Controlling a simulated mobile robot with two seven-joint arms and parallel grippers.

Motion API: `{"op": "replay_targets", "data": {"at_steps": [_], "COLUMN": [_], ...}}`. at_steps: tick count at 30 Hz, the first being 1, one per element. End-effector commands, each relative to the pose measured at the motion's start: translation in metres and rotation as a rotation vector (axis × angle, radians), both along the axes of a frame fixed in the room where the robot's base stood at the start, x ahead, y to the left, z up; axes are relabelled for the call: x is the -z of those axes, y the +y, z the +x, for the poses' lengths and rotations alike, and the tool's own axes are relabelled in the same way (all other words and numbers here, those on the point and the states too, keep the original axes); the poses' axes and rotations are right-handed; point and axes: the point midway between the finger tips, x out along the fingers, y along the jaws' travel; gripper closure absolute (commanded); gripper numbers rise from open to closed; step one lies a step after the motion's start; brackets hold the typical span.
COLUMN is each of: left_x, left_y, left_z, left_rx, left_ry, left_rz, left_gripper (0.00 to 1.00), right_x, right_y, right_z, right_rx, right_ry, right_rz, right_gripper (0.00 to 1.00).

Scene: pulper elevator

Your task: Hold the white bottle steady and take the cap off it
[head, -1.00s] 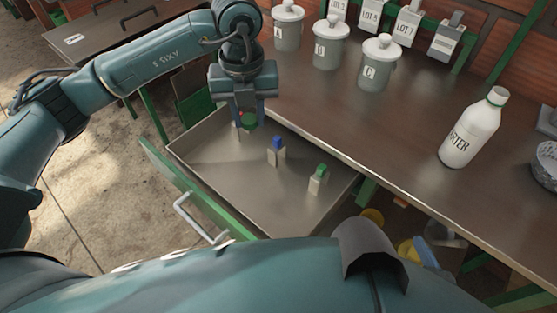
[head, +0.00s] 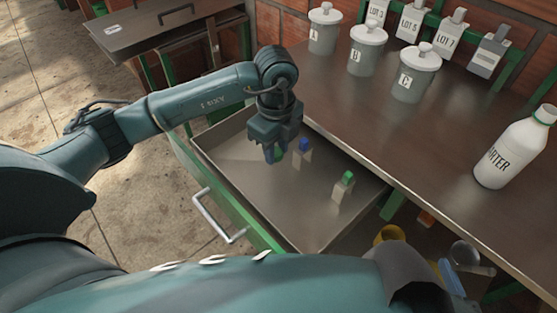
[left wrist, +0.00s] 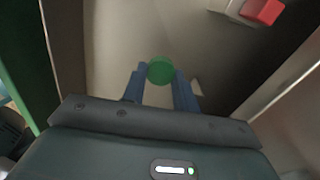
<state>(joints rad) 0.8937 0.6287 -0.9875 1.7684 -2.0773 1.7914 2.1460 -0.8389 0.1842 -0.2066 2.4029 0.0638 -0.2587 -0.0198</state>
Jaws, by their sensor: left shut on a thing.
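The white bottle (head: 511,152) stands upright on the bench at the right, with dark lettering on its side and green at its top (head: 545,114). My left gripper (head: 275,156) is well away from it, down in the open drawer at the left. It is shut on a round green cap-like piece (left wrist: 160,71), which sits between the blue fingertips in the left wrist view. The head view shows only a little of this piece, and what is under it is hidden. My right gripper is not in view.
The open drawer (head: 245,193) holds a small pale block with a blue top (head: 303,153) and one with a green top (head: 343,187). A red-topped one (left wrist: 262,10) shows in the left wrist view. Lidded grey jars (head: 415,77) stand at the bench's back.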

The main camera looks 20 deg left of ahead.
Motion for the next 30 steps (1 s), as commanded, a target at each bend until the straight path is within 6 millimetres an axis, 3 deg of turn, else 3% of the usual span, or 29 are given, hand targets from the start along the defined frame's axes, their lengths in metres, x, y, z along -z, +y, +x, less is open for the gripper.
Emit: {"op": "replay_targets", "data": {"at_steps": [7,20,21,28,30], "left_x": [0.040,0.048,0.046,0.046,0.046], "left_y": [0.000,0.000,0.000,0.000,0.000], "left_z": [-0.001,0.000,0.000,-0.001,-0.001], "left_rx": [0.002,0.003,0.003,0.003,0.003], "left_ry": [0.003,0.001,0.000,0.001,0.001], "left_rz": [0.000,0.000,0.000,0.000,0.000], "left_gripper": [0.99,0.99,0.68,0.50,0.50], "right_x": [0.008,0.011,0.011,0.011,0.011], "right_y": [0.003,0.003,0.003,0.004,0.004], "right_z": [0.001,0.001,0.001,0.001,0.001], "right_rx": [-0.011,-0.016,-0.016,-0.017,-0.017], "right_ry": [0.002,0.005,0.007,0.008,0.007], "right_rz": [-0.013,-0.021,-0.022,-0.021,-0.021], "right_gripper": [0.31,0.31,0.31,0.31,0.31]}}
